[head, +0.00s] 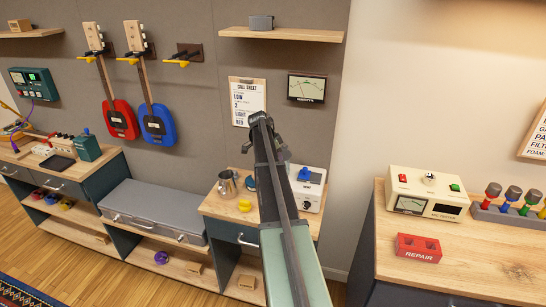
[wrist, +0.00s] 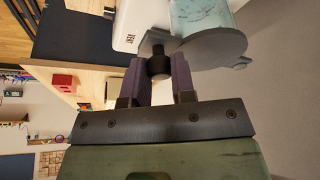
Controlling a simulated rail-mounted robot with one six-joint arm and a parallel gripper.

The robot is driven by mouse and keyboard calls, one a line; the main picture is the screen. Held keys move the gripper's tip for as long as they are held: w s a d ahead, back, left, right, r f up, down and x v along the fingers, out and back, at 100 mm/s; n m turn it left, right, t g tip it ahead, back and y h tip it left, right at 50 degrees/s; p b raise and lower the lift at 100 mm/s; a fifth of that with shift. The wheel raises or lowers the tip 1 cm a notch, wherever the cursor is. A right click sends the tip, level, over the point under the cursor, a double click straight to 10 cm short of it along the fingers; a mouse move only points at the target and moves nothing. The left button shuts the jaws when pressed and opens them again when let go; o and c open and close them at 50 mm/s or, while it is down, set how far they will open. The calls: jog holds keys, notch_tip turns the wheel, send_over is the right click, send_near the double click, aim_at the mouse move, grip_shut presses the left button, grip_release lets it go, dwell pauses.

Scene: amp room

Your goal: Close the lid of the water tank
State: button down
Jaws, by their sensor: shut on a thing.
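The water tank (wrist: 200,17) is a bluish, see-through vessel at the top of the wrist view, beside a white machine body (wrist: 127,27). A grey, rounded plate (wrist: 214,48), which looks like the lid, shows at the tank's edge; how far open it is cannot be told. My gripper (wrist: 158,68) has its two purplish fingers shut on a small black knob (wrist: 158,64) next to the plate. In the head view the white machine (head: 309,188) with a blue knob stands on the wooden counter, partly behind my arm, which hides the fingertips and most of the tank.
A metal jug (head: 227,184) and a yellow piece (head: 245,206) stand left of the machine. A grey case (head: 150,212) lies further left. A right-hand bench holds a cream tester (head: 425,194) and a red repair box (head: 418,248). Guitars hang on the back wall.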

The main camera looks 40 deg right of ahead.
jog(key=c, duration=0.9)
grip_release()
jog(key=shift+c, duration=0.2)
jog(key=p+v, duration=1)
jog(key=shift+r, duration=0.4)
jog(key=shift+w, duration=0.1)
